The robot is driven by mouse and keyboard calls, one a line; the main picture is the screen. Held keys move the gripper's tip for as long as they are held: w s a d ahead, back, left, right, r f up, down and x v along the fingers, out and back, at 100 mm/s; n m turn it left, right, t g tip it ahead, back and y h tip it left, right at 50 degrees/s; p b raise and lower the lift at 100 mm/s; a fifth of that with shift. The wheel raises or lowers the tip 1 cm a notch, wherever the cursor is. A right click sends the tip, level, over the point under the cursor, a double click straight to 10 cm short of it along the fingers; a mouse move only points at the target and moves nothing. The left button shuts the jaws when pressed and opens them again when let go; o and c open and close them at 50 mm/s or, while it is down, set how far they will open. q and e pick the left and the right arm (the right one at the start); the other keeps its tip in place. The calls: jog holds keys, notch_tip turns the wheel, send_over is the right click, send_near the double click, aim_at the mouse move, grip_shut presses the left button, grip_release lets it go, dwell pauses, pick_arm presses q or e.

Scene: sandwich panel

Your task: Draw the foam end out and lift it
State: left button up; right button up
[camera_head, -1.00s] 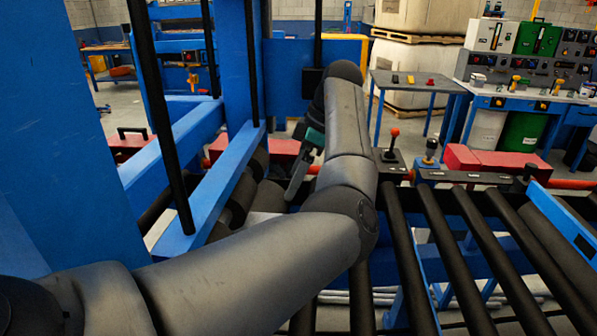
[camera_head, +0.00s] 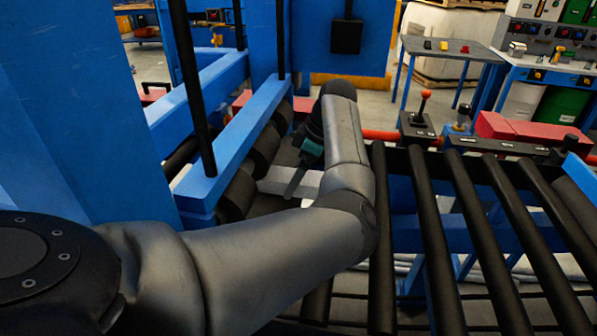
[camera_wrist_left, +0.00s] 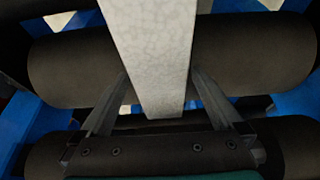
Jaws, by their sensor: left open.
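The foam end (camera_wrist_left: 155,45) is a pale grey, mottled strip in the left wrist view. It runs down from the top edge and narrows to a blunt end between the fingers. In the head view a pale piece of it (camera_head: 276,180) shows beside the dark rollers, partly hidden by my arm. My left gripper (camera_wrist_left: 158,76) is open, with one finger on each side of the strip. I cannot tell whether the fingers touch it. In the head view the left gripper (camera_head: 297,178) points down at the strip. My right gripper is not in view.
Dark rollers (camera_wrist_left: 75,60) lie behind the foam. A blue frame beam (camera_head: 235,135) with black rods stands on the left. A roller conveyor (camera_head: 440,230) fills the right. Joystick levers (camera_head: 420,115) and red boxes stand behind it.

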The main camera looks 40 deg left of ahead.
pick_arm(q)
jog(key=c, duration=1.3)
